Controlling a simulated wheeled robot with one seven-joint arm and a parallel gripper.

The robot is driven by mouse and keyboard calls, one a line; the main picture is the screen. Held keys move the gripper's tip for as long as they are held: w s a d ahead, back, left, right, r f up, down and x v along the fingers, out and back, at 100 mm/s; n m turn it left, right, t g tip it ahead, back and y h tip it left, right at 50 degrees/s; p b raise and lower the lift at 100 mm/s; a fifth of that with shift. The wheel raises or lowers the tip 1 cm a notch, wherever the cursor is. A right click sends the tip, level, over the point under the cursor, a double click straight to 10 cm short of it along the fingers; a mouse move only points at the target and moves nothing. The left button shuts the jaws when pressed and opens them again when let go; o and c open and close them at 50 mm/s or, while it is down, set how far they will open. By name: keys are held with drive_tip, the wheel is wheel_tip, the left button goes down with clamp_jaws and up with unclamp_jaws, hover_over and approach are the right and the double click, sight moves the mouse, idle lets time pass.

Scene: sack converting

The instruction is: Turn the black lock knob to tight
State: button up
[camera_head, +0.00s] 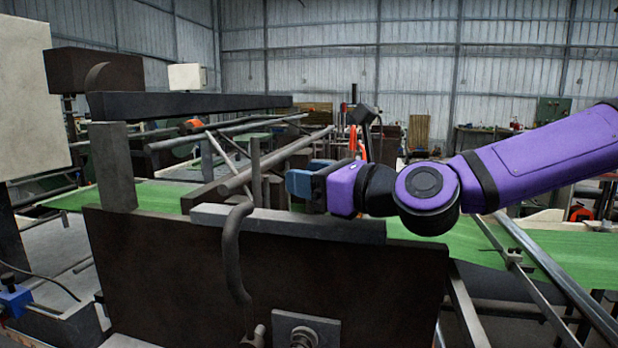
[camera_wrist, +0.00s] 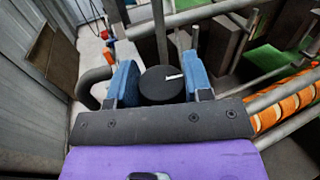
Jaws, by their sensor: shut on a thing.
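The black lock knob (camera_wrist: 158,88) is round, with a short white line on its top face pointing to the right in the wrist view. My gripper (camera_wrist: 161,72) has one blue finger on each side of the knob and is shut on it. In the head view my gripper (camera_head: 305,181) reaches in from the right, behind the grey bar on top of the dark machine plate. The knob cannot be made out there, and no tight marking can be read in either view.
A dark upright plate (camera_head: 190,270) with a curved grey pipe (camera_head: 233,250) stands in front. Grey rods (camera_head: 275,160) run close to my gripper on the left. A green web (camera_head: 460,240) lies behind. An orange roll (camera_wrist: 285,105) shows at the right of the wrist view.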

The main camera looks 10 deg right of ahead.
drive_tip(key=m+t+h, duration=0.2)
drive_tip(key=m+h, duration=0.1)
drive_tip(key=m+t+h, duration=0.2)
drive_tip(key=t+h, duration=0.1)
drive_tip(key=h, duration=0.1)
drive_tip(key=shift+w+d+m, duration=0.1)
drive_tip(key=shift+m, duration=0.3)
drive_tip(key=m+h, duration=0.3)
drive_tip(key=h, duration=0.2)
drive_tip(key=m+t+h, duration=0.1)
drive_tip(key=m+h, duration=0.2)
drive_tip(key=h, duration=0.1)
drive_tip(key=shift+h, duration=0.4)
drive_tip(key=m+g+h, duration=0.2)
drive_tip(key=m+h, duration=0.1)
drive_tip(key=h, duration=0.1)
drive_tip(key=m+g+h, duration=0.2)
drive_tip(key=m+h, duration=0.1)
drive_tip(key=h, duration=0.1)
drive_tip(key=shift+h, duration=0.4)
drive_tip(key=m+g+h, duration=0.2)
drive_tip(key=m+g, duration=0.1)
drive_tip(key=m+g+h, duration=0.2)
drive_tip(key=g, duration=0.2)
drive_tip(key=shift+d+m+h, duration=0.1)
drive_tip(key=shift+m+h, duration=0.3)
drive_tip(key=shift+r+g, duration=0.1)
drive_tip(key=shift+g, duration=0.2)
drive_tip(key=o, duration=0.9)
